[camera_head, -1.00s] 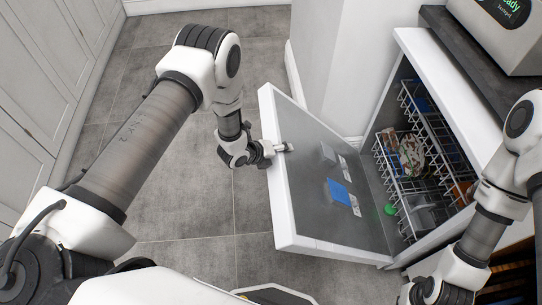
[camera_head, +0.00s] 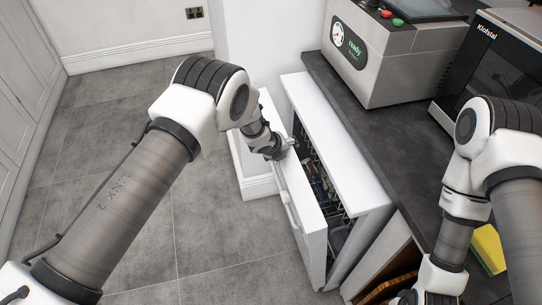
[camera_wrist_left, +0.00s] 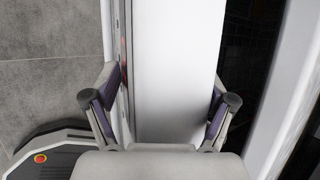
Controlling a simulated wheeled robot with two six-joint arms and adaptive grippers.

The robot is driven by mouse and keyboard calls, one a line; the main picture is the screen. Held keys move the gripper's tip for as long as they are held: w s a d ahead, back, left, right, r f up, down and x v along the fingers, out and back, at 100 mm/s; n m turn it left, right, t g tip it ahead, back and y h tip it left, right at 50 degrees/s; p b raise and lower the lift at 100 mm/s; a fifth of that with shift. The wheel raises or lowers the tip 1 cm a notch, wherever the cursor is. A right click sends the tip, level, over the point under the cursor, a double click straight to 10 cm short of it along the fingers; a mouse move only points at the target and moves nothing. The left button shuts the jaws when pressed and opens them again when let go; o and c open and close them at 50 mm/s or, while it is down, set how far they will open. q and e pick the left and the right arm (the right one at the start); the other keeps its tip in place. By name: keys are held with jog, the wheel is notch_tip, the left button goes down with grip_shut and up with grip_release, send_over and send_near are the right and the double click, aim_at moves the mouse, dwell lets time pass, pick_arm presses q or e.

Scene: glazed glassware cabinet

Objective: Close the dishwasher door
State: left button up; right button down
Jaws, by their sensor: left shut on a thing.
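The white dishwasher door (camera_head: 304,217) is upright and partly shut, with a narrow gap between it and the dishwasher body (camera_head: 335,165). Part of a wire rack (camera_head: 327,190) shows through the gap. My left gripper (camera_head: 284,150) is at the top far part of the door. In the left wrist view, my left gripper's fingers (camera_wrist_left: 158,100) sit on both sides of the door's white edge (camera_wrist_left: 172,60), shut on it. My right gripper (camera_head: 408,297) is at the bottom edge of the head view, mostly cut off; its jaws cannot be made out.
A dark worktop (camera_head: 370,140) runs above and right of the dishwasher. A grey machine (camera_head: 380,65) and a black appliance (camera_head: 490,70) stand on it. A yellow item (camera_head: 489,248) lies near my right arm. Grey tiled floor (camera_head: 215,225) is clear left of the door.

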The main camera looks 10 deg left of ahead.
pick_arm(q)
jog(key=shift+o, duration=0.3)
jog(key=shift+w+d, duration=0.25)
jog(key=shift+d, duration=0.35)
jog(key=shift+w+d, duration=0.25)
jog(key=shift+d, duration=0.3)
jog(key=o, duration=1.2)
jog(key=shift+r, duration=0.15)
jog(key=v, duration=1.1)
jog(key=shift+s+a+r, duration=0.15)
jog(key=shift+s+r, duration=0.1)
